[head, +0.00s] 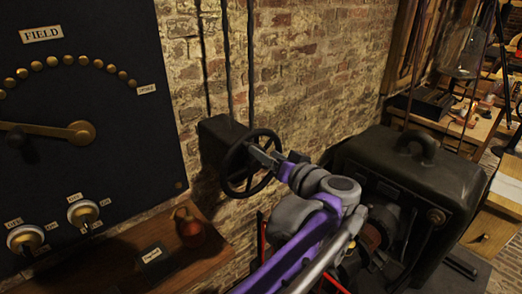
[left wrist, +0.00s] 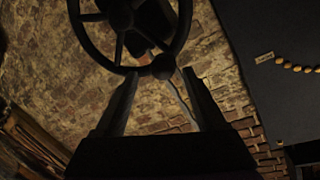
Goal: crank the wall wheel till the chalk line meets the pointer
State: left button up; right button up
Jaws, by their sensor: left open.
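The wall wheel (head: 233,183), dark and spoked, is mounted on a black box (head: 218,139) on the brick wall in the head view. It also shows at the top of the left wrist view (left wrist: 85,42). My left gripper (head: 264,158) is at the near right side of the wheel. In the left wrist view its fingers (left wrist: 160,75) are open and apart, with a dark knob (left wrist: 163,65) on the wheel rim between their tips. I cannot tell if they touch it. I cannot make out a chalk line or wheel pointer. My right gripper is not in view.
A black FIELD panel (head: 100,120) with brass studs and a brass lever (head: 50,130) hangs at left. Below it is a wooden shelf (head: 190,262) with a small red-brown vessel (head: 188,227). A large dark machine (head: 410,165) stands right of my arm. Pipes run above the wheel box.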

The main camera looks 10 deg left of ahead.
pick_arm(q)
jog(key=v, duration=0.6)
jog(key=shift+s+d, duration=0.2)
jog(key=shift+s, duration=0.1)
